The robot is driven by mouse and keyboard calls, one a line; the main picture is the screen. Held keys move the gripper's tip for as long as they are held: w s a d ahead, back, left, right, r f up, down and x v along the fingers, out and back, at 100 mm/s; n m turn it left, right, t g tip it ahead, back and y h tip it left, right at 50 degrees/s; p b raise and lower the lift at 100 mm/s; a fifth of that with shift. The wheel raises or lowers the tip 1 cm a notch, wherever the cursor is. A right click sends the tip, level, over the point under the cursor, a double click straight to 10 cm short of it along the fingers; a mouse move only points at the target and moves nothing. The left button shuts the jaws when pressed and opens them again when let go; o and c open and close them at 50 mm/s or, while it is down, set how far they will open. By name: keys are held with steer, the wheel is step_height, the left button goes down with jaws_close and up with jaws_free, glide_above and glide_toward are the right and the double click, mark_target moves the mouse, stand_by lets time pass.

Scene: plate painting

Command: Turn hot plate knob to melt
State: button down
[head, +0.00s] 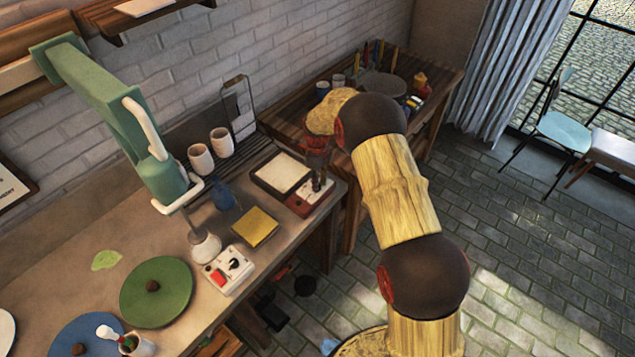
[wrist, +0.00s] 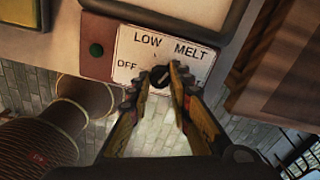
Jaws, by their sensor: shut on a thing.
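The hot plate (head: 283,172) sits at the right end of the workbench, with a pale top and a dark red-brown front. In the wrist view, its white label plate (wrist: 196,66) reads OFF at left, LOW at top and MELT at right. The dark knob (wrist: 160,76) sits below LOW. My gripper (wrist: 156,86) is shut on the knob, with one fingertip on each side. The fingers partly cover the knob, and I cannot tell which word it points to. A dark green round spot (wrist: 96,49) is left of the label. In the head view, my gripper (head: 318,184) is at the hot plate's front.
A yellow square block (head: 252,227) and a white switch box (head: 227,270) with a red switch lie nearby. A green press arm (head: 115,110) rises at left. Two cups (head: 210,150) stand behind. A wooden side table (head: 432,105) with paint things is beyond my arm.

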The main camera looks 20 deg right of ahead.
steer(key=shift+w+r+m, duration=0.1)
steer(key=shift+r+m, duration=0.05)
steer(key=shift+m, duration=0.15)
steer(key=c, duration=1.7)
jaws_free()
steer(key=shift+o, duration=0.4)
step_height(320, 180, up, 12)
